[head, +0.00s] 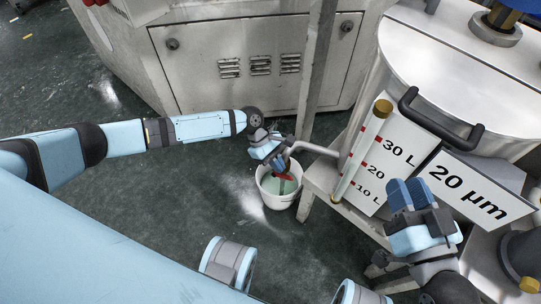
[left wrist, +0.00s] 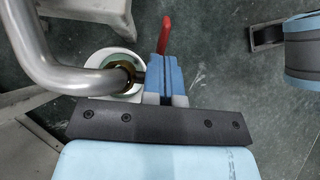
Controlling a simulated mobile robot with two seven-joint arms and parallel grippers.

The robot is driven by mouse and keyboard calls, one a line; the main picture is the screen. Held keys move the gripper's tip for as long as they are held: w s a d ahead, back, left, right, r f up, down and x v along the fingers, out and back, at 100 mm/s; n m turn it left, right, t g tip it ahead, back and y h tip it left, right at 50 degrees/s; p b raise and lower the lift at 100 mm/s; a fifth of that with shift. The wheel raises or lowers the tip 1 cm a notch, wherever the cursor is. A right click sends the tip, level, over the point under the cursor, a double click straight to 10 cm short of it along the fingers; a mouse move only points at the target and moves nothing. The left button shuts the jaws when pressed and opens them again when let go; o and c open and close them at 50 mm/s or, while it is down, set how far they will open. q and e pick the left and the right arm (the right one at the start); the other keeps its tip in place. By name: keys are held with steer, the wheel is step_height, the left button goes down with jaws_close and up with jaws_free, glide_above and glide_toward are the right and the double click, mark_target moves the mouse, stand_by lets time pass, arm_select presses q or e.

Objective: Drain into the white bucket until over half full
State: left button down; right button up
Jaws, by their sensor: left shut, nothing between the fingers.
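The white bucket (head: 266,199) stands on the floor under the end of a bent metal drain pipe (head: 315,148). Pale green liquid shows inside it, below the rim; its exact level is hard to judge. A red valve lever (head: 284,177) is at the pipe's outlet, and it also shows in the left wrist view (left wrist: 165,36). My left gripper (head: 279,160) is shut and empty, its blue fingers (left wrist: 166,70) right beside the lever and outlet, above the bucket. No stream can be made out. My right gripper (head: 408,193) is by the tank, its finger gap unclear.
A steel tank (head: 455,75) labelled 20 µm stands at the right on a stand, with a black handle (head: 440,122). A sight tube (head: 361,150) beside 10, 20 and 30 L marks is on its front. A grey cabinet (head: 255,65) is behind. Floor left of the bucket is clear.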

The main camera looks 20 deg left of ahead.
arm_select(q)
steer(key=shift+s+d+f, duration=0.1)
steer(key=shift+d+f, duration=0.2)
steer(key=shift+f, duration=0.1)
arm_select(e)
steer(key=shift+f, duration=0.45)
arm_select(q)
steer(key=shift+r, duration=0.15)
steer(key=p, duration=0.4)
steer(key=shift+s+d+r, duration=0.1)
steer(key=shift+d, duration=0.05)
steer(key=shift+y, duration=0.3)
steer(key=shift+f+p, duration=0.2)
steer(key=shift+p, duration=0.35)
arm_select(e)
steer(key=shift+m+t, duration=0.3)
steer(key=shift+t, duration=0.6)
steer(key=r, duration=0.5)
steer(key=shift+s+d+r, duration=0.1)
steer(key=shift+d+r, duration=0.3)
